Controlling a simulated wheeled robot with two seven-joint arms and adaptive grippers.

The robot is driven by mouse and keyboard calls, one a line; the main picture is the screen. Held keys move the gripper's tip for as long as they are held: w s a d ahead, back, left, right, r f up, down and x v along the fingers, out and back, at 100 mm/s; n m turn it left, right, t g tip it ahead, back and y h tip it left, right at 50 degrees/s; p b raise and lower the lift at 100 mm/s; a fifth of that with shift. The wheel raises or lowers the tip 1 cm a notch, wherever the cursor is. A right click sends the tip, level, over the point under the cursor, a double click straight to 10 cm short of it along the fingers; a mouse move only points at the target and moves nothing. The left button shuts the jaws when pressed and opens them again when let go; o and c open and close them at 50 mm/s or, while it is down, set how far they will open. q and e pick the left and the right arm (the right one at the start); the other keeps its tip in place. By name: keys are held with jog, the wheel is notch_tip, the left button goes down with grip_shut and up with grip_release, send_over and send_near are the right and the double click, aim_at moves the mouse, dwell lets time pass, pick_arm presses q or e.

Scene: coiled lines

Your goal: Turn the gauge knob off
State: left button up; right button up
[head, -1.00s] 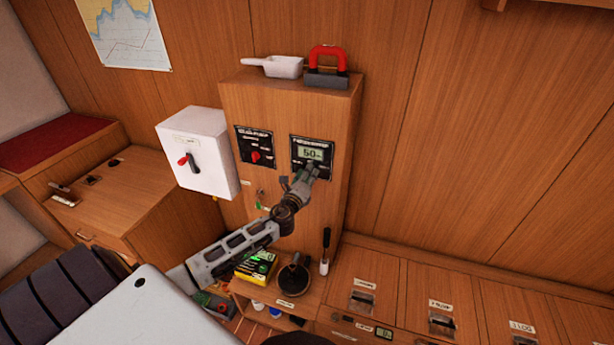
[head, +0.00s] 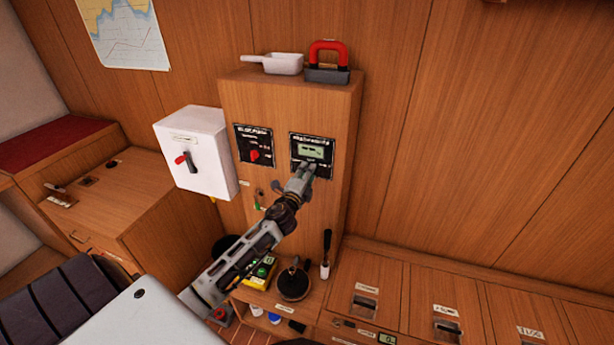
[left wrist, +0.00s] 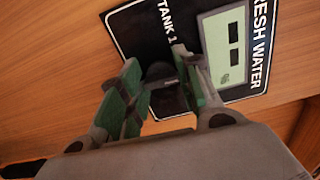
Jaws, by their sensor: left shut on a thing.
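The fresh water gauge (head: 311,152) is a black panel with a pale green display on the wooden cabinet front. In the left wrist view its display (left wrist: 223,50) shows two dashes, beside the words FRESH WATER and TANK 1. The dark gauge knob (left wrist: 160,72) sits between my left gripper's green-padded fingers (left wrist: 161,82). My left gripper (head: 306,172) is at the panel's lower edge, shut on the knob, which it hides in the head view. My right gripper is not in view.
Another black panel with a red knob (head: 254,156) is left of the gauge. A white switch box (head: 196,150) is further left. A white scoop (head: 282,64) and a red-handled block (head: 328,75) sit on the cabinet top. Below is a shelf with a round black item (head: 293,285).

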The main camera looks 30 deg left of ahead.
pick_arm(q)
jog(key=shift+n, duration=0.3)
jog(key=o, duration=1)
jog(key=shift+s, duration=0.1)
jog(key=shift+v, duration=5.9)
jog(key=shift+d+n, duration=0.1)
jog(key=shift+n, duration=0.2)
